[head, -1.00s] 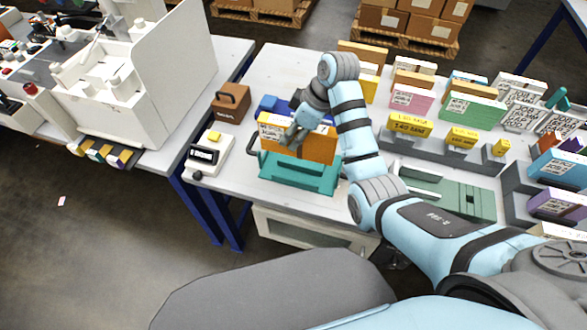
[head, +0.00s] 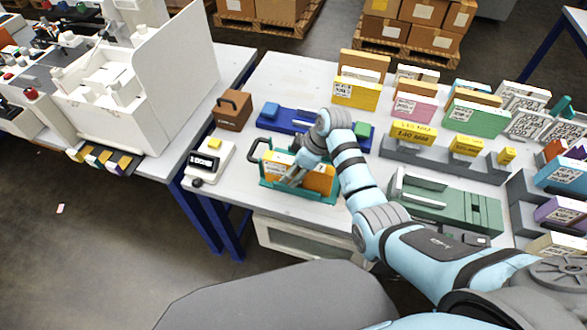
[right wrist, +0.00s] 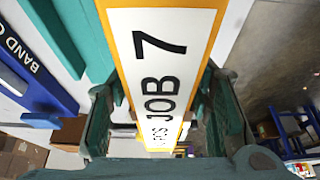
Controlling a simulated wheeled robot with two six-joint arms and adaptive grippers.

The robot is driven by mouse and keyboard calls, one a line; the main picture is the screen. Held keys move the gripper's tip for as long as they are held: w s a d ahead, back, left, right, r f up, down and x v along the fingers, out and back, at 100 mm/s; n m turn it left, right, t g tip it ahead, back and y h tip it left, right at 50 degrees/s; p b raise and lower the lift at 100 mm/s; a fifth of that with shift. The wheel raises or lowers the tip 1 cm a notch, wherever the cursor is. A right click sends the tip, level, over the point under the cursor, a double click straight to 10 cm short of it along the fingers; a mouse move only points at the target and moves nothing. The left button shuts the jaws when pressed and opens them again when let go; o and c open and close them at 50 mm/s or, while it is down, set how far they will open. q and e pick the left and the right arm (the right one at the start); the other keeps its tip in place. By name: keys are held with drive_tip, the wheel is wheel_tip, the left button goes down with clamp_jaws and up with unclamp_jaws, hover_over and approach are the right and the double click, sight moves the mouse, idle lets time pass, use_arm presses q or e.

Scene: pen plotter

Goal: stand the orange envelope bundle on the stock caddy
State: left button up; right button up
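The orange envelope bundle (head: 318,178), with a white label, is upright within the outline of the teal stock caddy (head: 328,199) near the table's front edge. Whether its underside rests on the caddy is hidden. My right gripper (head: 296,176) is at the bundle from above. In the right wrist view the bundle's white "JOB 7" label (right wrist: 160,60) runs between the two fingers, which appear closed against its sides. Part of the teal caddy (right wrist: 62,35) shows at the upper left there. My left gripper is not in view.
A blue band tray (head: 283,121) lies just behind the caddy. A white device with a display (head: 207,162) and a brown block (head: 233,108) stand to the left. A green slotted fixture (head: 450,205) and grey racks with several bundles stand to the right.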

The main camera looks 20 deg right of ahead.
drive_tip(key=p+v, duration=0.2)
drive_tip(key=v, duration=0.9)
drive_tip(key=shift+r+p, duration=0.3)
drive_tip(key=shift+p, duration=0.05)
drive_tip(key=shift+s+d+r, duration=0.1)
drive_tip(key=shift+d+r, duration=0.05)
drive_tip(key=shift+r, duration=0.05)
